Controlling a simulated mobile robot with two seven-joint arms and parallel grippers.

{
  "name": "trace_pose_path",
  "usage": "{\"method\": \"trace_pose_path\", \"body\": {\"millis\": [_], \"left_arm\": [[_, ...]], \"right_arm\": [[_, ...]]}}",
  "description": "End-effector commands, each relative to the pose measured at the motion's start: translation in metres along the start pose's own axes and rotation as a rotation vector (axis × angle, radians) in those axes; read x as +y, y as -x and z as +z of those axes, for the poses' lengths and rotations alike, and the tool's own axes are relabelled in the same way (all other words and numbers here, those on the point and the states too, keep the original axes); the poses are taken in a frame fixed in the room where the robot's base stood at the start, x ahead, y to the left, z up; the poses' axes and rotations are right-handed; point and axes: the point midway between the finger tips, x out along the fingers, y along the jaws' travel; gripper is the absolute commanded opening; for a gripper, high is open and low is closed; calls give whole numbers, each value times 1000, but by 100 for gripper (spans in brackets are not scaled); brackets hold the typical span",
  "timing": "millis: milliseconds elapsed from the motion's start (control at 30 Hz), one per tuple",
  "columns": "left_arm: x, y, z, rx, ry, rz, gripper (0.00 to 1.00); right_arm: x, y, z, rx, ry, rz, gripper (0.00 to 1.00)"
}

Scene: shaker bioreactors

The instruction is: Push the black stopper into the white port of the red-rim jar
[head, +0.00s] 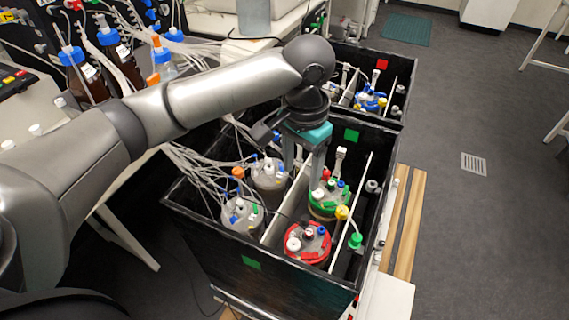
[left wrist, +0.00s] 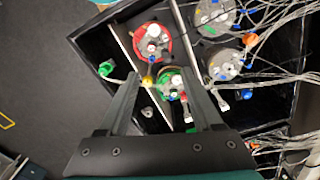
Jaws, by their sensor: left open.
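The red-rim jar (head: 307,256) stands in the near black box, with white, blue and red fittings on its lid. It also shows in the left wrist view (left wrist: 139,46), beyond my fingertips. A white port (head: 293,244) is on the left of its lid. A small dark piece near the lid's middle may be the black stopper; it is too small to be sure. My left gripper (head: 303,176) points down, open, above and behind the red-rim jar. In the left wrist view its fingers (left wrist: 160,75) spread on either side of the green-rim jar. My right gripper is not in view.
The green-rim jar (head: 322,211) stands behind the red-rim one, with a yellow-capped fitting (head: 342,212) close by. Two grey-lidded jars (head: 240,216) with many tubes stand left of a pale divider. The box walls (head: 290,284) surround them. Another box holds a blue-topped jar (head: 369,101).

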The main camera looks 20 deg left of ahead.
Motion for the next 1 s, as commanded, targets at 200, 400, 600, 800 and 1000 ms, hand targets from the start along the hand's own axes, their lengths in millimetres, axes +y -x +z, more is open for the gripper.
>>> {"method": "trace_pose_path", "body": {"millis": [200,400,600,800,1000], "left_arm": [[1,23,21,1,135,-2,66],[1,37,37,1,231,-1,66],[2,43,45,-1,277,-1,66],[2,44,46,-1,282,0,66],[2,43,46,-1,281,0,66]], "right_arm": [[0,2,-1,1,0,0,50],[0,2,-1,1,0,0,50],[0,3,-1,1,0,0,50],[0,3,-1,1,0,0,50],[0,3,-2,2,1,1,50]]}}
